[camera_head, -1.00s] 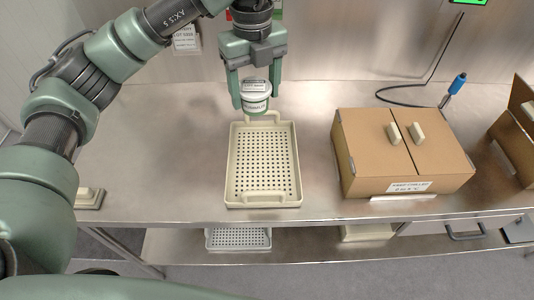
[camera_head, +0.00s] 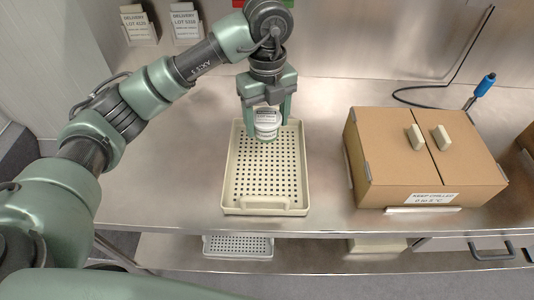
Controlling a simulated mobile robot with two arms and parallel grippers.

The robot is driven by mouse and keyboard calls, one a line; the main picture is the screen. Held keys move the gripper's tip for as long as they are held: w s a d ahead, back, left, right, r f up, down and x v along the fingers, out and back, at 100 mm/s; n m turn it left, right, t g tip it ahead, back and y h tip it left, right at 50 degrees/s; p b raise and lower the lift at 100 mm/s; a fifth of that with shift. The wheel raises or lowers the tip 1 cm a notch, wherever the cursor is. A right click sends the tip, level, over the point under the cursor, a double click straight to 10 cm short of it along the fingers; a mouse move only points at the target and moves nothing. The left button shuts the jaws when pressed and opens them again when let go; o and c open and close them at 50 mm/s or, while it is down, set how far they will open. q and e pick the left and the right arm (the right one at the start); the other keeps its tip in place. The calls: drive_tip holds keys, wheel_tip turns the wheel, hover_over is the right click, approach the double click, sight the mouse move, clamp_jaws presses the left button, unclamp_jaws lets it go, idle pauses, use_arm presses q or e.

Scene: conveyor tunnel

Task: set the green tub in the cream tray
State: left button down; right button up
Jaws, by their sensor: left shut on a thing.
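The tub (camera_head: 267,122), white-lidded with a labelled side and a green band, is between the fingers of my left gripper (camera_head: 267,128). The gripper points down and is shut on the tub. The cream tray (camera_head: 265,212), with a perforated floor and a handle at its front, lies on the steel table. The tub is over the far part of the tray; I cannot tell whether it touches the floor. The gripper covers the tray's far rim in part. My right gripper is not in view.
A closed cardboard box (camera_head: 425,160) with two cream handles on its lid stands to the right of the tray. A blue-handled probe (camera_head: 485,84) on a black cable is behind it. A second perforated tray (camera_head: 238,246) is on the lower shelf. The table left of the tray is clear.

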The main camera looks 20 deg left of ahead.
use_arm(q)
wheel_tip(320, 180, down, 12)
drive_tip(key=shift+w+p, duration=0.1)
drive_tip(key=shift+p, duration=1.1)
drive_tip(key=shift+f, duration=0.1)
drive_tip(key=shift+c, duration=1.4)
unclamp_jaws()
drive_tip(key=shift+f, duration=0.1)
